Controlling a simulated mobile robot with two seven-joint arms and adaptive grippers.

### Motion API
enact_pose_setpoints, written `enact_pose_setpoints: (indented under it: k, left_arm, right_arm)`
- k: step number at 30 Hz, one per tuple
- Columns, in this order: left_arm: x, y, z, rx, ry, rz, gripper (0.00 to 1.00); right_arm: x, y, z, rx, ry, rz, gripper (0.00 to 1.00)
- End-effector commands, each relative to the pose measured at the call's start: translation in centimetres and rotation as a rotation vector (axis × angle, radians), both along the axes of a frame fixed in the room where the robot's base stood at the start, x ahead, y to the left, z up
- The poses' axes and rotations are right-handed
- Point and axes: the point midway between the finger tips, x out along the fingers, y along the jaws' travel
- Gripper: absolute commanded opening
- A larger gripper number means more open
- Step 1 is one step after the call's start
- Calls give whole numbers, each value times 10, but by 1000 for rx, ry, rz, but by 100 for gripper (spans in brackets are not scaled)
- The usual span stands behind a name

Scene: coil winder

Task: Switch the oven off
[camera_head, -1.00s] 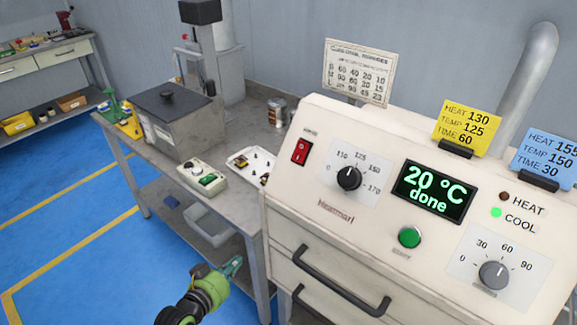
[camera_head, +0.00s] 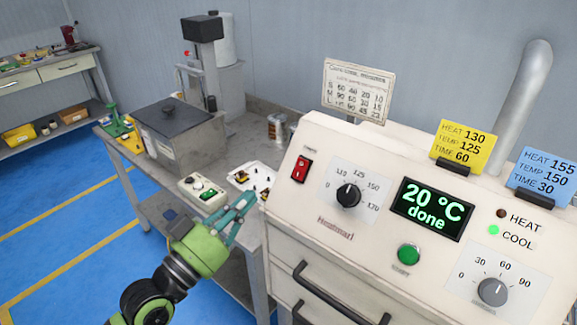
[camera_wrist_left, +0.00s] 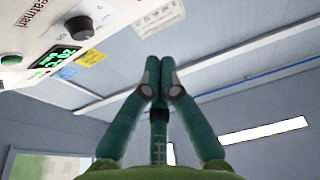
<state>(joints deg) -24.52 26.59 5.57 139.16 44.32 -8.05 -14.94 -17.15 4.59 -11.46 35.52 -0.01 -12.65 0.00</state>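The oven is the cream panel (camera_head: 335,238) at the right. Its red power switch (camera_head: 300,169) is at the panel's upper left; I cannot tell its on or off position for sure. The display (camera_head: 432,208) is lit and reads "20 °C done". The green COOL lamp (camera_head: 493,230) is lit and the HEAT lamp (camera_head: 501,213) is dark. My left gripper (camera_head: 248,199) is left of and below the switch, apart from it. In the left wrist view its fingertips (camera_wrist_left: 160,62) are together and empty, with the display (camera_wrist_left: 55,62) at the upper left. My right gripper is not in view.
The panel also has a temperature knob (camera_head: 348,195), a time knob (camera_head: 493,291) and a green button (camera_head: 409,254). Drawer handles (camera_head: 330,296) stick out below. Left of the oven, a bench holds a grey box (camera_head: 180,135), a small control box (camera_head: 203,190) and a white tray (camera_head: 243,173).

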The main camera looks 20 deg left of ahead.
Motion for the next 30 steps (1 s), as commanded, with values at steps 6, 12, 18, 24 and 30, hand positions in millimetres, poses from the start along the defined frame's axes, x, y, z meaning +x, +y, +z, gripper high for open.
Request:
enact_pose_setpoints:
  k: [6, 12, 18, 24, 30]
  left_arm:
    - [31, -11, 14, -4, -4, 0, 0]
    - [69, -25, 24, -3, -2, 0, 0]
    - [100, -37, 14, 1, 3, -2, 0]
    - [115, -42, 4, 1, 1, -2, 0]
    - [118, -43, 2, 1, 0, -2, 0]
  right_arm:
    - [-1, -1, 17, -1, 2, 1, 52]
    - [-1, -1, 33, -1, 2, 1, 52]
    - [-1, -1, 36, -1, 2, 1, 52]
    - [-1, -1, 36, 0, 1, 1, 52]
    - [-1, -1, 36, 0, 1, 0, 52]
